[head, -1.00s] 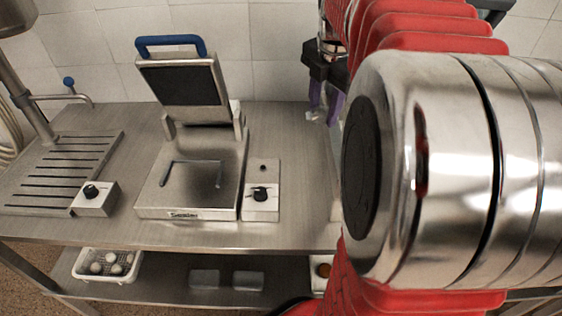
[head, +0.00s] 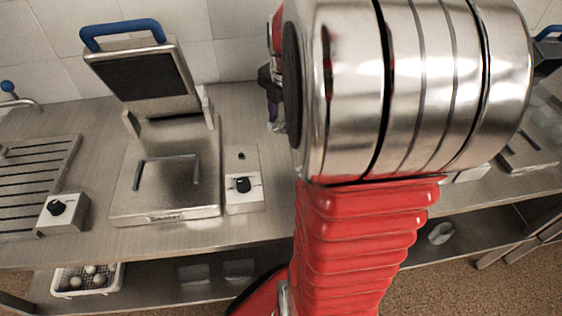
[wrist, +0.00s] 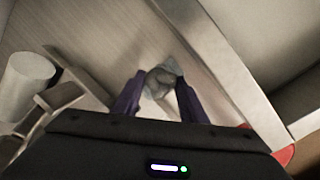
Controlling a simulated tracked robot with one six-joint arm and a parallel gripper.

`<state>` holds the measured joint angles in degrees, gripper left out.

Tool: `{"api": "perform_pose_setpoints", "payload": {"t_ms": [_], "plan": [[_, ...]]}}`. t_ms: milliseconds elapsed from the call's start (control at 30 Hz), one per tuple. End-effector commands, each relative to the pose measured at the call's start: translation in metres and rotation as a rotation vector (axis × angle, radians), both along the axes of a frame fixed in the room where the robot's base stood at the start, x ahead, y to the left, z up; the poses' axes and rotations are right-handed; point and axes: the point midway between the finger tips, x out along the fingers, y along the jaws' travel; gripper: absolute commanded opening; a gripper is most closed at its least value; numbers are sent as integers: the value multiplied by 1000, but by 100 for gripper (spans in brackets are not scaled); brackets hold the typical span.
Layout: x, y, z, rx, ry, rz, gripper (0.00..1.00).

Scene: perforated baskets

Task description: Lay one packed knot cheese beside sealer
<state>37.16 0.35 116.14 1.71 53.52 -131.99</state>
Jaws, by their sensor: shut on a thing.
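The sealer (head: 168,185) stands on the steel counter with its blue-handled lid (head: 140,70) raised. Its base plate is bare apart from a bent metal bar. In the wrist view, my gripper (wrist: 157,98) has its two purple fingers shut on a small packed knot cheese (wrist: 162,78) in a clear, crinkled wrapping. The cheese hangs over the brushed counter top; whether it touches the surface cannot be told. In the head view, the gripper is to the right of the sealer and mostly hidden behind my arm.
A control box with a black knob (head: 243,184) sits against the sealer's right side. Another knob box (head: 62,212) and a slotted drain plate (head: 35,175) lie left. A white perforated basket (head: 60,290) of pale balls is on the lower shelf. Counter (head: 245,118) behind the knob box is clear.

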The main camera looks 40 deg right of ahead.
Motion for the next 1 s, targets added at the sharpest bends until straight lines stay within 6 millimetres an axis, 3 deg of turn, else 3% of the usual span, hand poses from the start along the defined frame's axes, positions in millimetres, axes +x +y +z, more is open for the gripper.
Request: {"api": "perform_pose_setpoints", "payload": {"t_ms": [467,800,1000], "plan": [[1,3,-10,0,0,7,17],[1,3,-60,1,2,7,17],[2,3,-67,0,-1,8,17]]}}
